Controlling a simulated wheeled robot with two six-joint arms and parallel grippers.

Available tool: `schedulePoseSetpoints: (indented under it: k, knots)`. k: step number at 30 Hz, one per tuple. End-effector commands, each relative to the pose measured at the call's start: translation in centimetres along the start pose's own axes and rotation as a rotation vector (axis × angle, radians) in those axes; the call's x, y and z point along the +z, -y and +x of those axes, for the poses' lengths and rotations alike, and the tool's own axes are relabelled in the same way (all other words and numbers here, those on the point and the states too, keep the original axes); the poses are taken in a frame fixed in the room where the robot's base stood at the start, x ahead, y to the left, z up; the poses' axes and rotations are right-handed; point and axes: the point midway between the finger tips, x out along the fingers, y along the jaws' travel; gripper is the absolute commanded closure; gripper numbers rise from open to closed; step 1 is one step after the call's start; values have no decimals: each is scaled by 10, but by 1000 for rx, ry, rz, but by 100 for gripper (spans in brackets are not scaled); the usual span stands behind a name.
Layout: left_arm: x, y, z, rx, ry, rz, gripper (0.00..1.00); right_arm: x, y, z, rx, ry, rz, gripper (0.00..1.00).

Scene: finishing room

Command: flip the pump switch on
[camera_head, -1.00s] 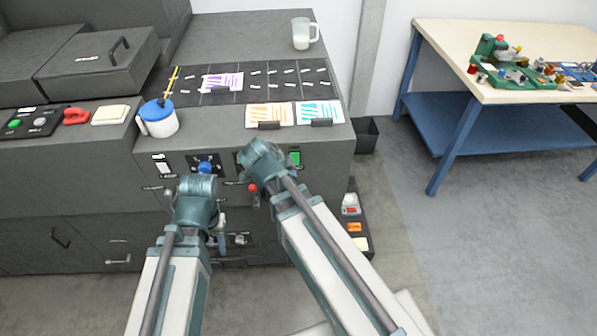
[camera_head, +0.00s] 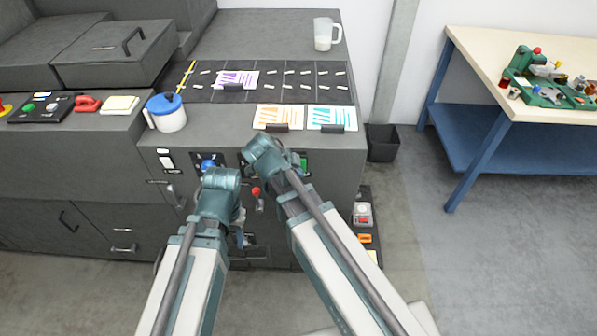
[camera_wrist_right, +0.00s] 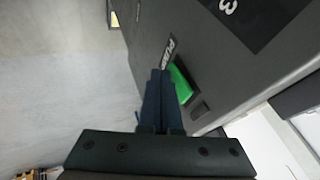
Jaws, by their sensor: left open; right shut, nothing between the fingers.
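The pump switch is a green rocker (camera_wrist_right: 180,83) on the dark panel in the right wrist view, beside a label that seems to read PUMP (camera_wrist_right: 167,53). In the head view its green face (camera_head: 304,161) shows just right of my right wrist, partly covered. My right gripper (camera_wrist_right: 163,74) is shut and empty, its fingertips close beside the green rocker; I cannot tell whether they touch it. In the head view its fingers are hidden behind the wrist. My left gripper (camera_head: 241,232) hangs low before the cabinet front, open, with its fingers small and partly hidden.
The front panel also carries a blue knob (camera_head: 208,163), a white switch (camera_head: 166,160) and a red-tipped lever (camera_head: 257,193). A blue-lidded container (camera_head: 165,112) and printed sheets (camera_head: 278,117) lie above. A dark bin (camera_head: 382,142) and workbench (camera_head: 520,105) stand right, with open floor before them.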

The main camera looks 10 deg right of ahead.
Motion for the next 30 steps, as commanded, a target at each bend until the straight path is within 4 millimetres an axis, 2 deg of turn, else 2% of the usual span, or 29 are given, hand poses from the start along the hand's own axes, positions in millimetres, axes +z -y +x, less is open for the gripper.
schedulePoseSetpoints:
  k: [2,11,21,30]
  knots:
    - [0,0,4,0,0,0,50,2,3,6,-5,-1,2,100]
    - [0,0,1,0,0,0,50,0,4,2,-5,-1,2,100]
    - [1,1,-14,0,0,0,50,-6,10,-10,-6,-1,2,100]
    - [1,1,-14,0,0,0,50,-6,11,-9,-9,-2,2,100]
